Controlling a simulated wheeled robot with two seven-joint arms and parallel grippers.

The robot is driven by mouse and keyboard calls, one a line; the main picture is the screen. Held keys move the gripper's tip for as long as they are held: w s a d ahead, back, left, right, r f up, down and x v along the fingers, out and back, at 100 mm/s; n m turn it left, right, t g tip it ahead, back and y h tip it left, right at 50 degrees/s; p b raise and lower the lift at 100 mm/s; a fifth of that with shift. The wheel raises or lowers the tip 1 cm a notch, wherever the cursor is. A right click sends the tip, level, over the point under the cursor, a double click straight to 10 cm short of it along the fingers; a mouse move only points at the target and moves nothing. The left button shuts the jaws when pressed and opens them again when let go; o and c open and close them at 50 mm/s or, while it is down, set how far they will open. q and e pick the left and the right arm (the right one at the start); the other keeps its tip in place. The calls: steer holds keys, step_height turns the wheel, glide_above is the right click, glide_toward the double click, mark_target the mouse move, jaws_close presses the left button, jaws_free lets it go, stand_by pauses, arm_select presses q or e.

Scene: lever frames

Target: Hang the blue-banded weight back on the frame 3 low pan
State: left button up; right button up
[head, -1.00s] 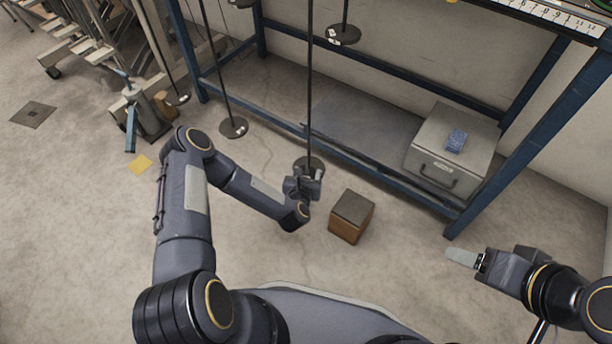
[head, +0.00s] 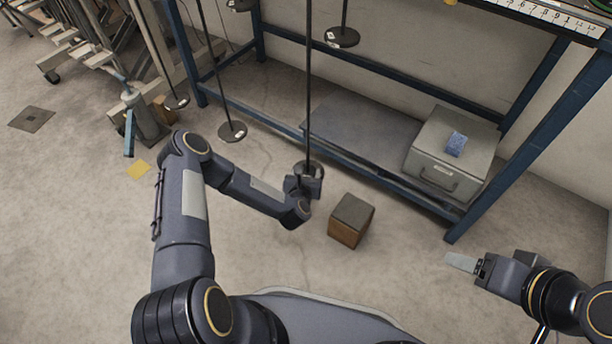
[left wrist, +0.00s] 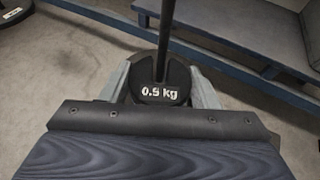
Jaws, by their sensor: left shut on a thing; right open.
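A dark round weight (left wrist: 160,84) with a white label, which seems to read 0.5 or 0.9 kg, sits between the two fingers of my left gripper (left wrist: 162,92). A thin black hanging rod (left wrist: 167,30) rises at the weight. No blue band shows on it. In the head view my left gripper (head: 304,184) is shut at the foot of the long rod (head: 309,90), beside the dark disc (head: 308,167) there. The fingers partly cover the disc; I cannot tell whether the weight rests on a pan. My right gripper (head: 464,262) is open and empty at the right.
A brown block with a dark top (head: 351,220) stands on the floor right of my left gripper. A blue frame (head: 370,167) with a low shelf holds a grey case (head: 450,152). Other hanging discs (head: 233,131) (head: 342,38) are nearby.

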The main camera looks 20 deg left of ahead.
arm_select(q)
steer(key=shift+w+a+r+b, duration=0.1)
steer(key=shift+w+b, duration=0.45)
steer(key=shift+w, duration=0.55)
stand_by(0.6)
steer(key=shift+f+b, duration=0.5)
steer(key=shift+b, duration=0.05)
stand_by(0.3)
steer(key=o, duration=1.1)
steer(key=shift+c, duration=0.2)
steer(key=shift+o, duration=1.3)
steer(key=shift+s, duration=0.1)
